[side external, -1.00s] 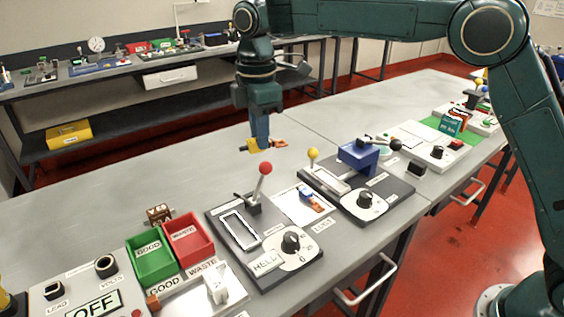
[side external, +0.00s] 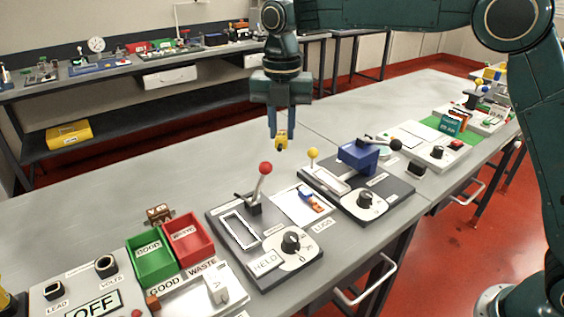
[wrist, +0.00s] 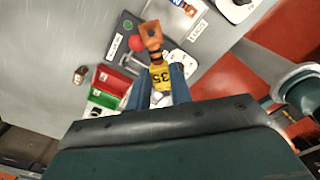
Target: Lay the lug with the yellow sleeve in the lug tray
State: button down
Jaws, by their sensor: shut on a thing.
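My gripper (side external: 280,138) is shut on the lug with the yellow sleeve (side external: 281,141) and holds it in the air above the bench, behind the red-knobbed lever. In the wrist view the yellow sleeve (wrist: 160,76), marked 35, sits between my blue fingers, with the copper end (wrist: 151,38) pointing away from the gripper. The lug tray (side external: 290,206), a white tray by the label LUGS, lies between the two dark stations. A lug with a blue sleeve (side external: 306,195) and one with an orange end (side external: 318,208) lie in it.
A red-knobbed lever (side external: 264,169) stands left of the tray, and a yellow-knobbed lever (side external: 312,154) and blue block (side external: 358,157) stand right of it. Green (side external: 151,267) and red (side external: 188,252) bins sit at left.

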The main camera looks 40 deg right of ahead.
jog(key=d+f+n, duration=0.3)
jog(key=f+n, duration=0.5)
jog(key=f, duration=0.3)
jog(key=shift+s+d+n, duration=0.25)
jog(key=shift+s+n, duration=0.05)
jog(key=shift+s, duration=0.15)
jog(key=shift+f, duration=0.2)
jog(key=shift+f, duration=4.15)
jog(key=shift+f, duration=0.2)
jog(key=c, duration=1.2)
grip_release()
jog(key=shift+o, duration=0.2)
